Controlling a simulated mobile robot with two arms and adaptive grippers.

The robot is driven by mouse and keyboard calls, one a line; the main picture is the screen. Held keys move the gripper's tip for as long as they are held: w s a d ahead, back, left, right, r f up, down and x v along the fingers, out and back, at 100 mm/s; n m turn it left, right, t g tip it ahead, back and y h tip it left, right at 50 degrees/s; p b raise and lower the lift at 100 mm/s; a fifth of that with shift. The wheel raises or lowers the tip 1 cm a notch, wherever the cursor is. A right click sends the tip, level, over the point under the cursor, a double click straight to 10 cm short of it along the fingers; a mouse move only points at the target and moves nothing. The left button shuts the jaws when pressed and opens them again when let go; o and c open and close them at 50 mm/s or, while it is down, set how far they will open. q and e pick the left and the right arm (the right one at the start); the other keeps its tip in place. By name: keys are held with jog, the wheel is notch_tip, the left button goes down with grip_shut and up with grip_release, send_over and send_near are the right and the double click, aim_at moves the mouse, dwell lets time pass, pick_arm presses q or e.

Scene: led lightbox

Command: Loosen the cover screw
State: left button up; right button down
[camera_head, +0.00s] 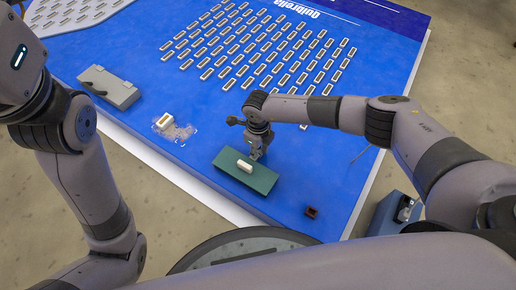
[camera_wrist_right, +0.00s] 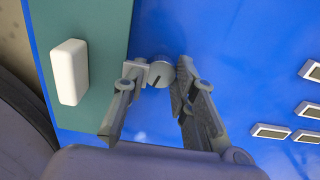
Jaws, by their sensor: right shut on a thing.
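The cover screw (camera_wrist_right: 160,73) is a small grey round head with a slot, seen in the right wrist view beside the green cover's edge. My right gripper (camera_wrist_right: 161,74) is shut on it, one fingertip on each side. In the head view my right gripper (camera_head: 257,153) points down at the far right edge of the green cover (camera_head: 263,183), and the screw is hidden there. The cover lies on the blue panel with a white block (camera_head: 244,166) on it; this block also shows in the wrist view (camera_wrist_right: 69,72). My left gripper is out of view.
The blue panel (camera_head: 200,110) carries many small LED modules behind my right gripper. A grey case (camera_head: 109,87) and a clear bag with a pale piece (camera_head: 168,124) lie left. A small dark red box (camera_head: 312,212) and a blue bin (camera_head: 388,219) are at right.

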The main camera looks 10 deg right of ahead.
jog(key=shift+n, duration=0.9)
jog(key=c, duration=1.3)
grip_release()
jog(key=shift+r, duration=4.05)
